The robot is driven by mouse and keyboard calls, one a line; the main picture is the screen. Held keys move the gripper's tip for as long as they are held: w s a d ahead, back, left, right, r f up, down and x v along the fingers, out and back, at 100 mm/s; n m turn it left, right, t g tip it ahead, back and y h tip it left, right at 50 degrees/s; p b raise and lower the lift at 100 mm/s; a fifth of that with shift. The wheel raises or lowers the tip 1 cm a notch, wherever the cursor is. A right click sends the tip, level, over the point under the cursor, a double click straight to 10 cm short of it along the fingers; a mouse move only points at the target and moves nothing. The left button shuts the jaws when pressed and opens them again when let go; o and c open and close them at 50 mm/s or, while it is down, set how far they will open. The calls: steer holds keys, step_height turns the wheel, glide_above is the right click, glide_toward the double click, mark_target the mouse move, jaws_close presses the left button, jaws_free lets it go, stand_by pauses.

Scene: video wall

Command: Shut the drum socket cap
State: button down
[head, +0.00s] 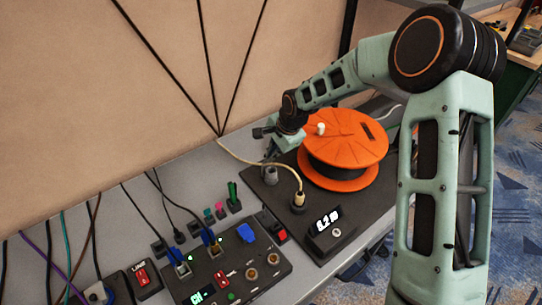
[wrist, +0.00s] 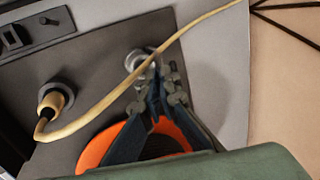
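The orange cable drum (head: 345,148) stands on a dark base plate (head: 265,196); its edge shows in the wrist view (wrist: 94,148). A grey round socket piece (head: 270,175) is on the plate left of the drum; it also shows in the wrist view (wrist: 137,59), just beyond the fingertips and partly covered by them. Whether its cap is open is too small to tell. My gripper (head: 267,140) is above the plate, beside the drum. In the wrist view, its fingers (wrist: 160,82) come close together with nothing visible held between them. Contact with the socket is unclear.
A cream cable (head: 258,162) runs from the wall side to a plug (head: 298,199) in a second socket; in the wrist view it passes close to the fingertips. A display box (head: 325,225) is at the plate's front. A control panel (head: 225,268) with plugs stands left.

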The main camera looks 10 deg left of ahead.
steer(key=shift+s+d+f+t+y+b, duration=0.55)
steer(key=shift+t+y+b, duration=0.3)
steer(key=shift+b, duration=0.55)
steer(key=shift+s+d+f+t+y+b, duration=0.45)
steer(key=shift+f+t+y+b, duration=0.4)
steer(key=shift+b, duration=0.55)
steer(key=shift+s+d+f+t+y+b, duration=0.6)
steer(key=shift+y+b, duration=0.4)
steer(key=shift+b, duration=0.4)
steer(key=shift+w+r+t, duration=0.15)
steer(key=shift+t, duration=0.15)
steer(key=c, duration=2.2)
jaws_free()
steer(key=shift+a, duration=0.1)
steer(key=v, duration=1.2)
steer(key=shift+w, duration=0.1)
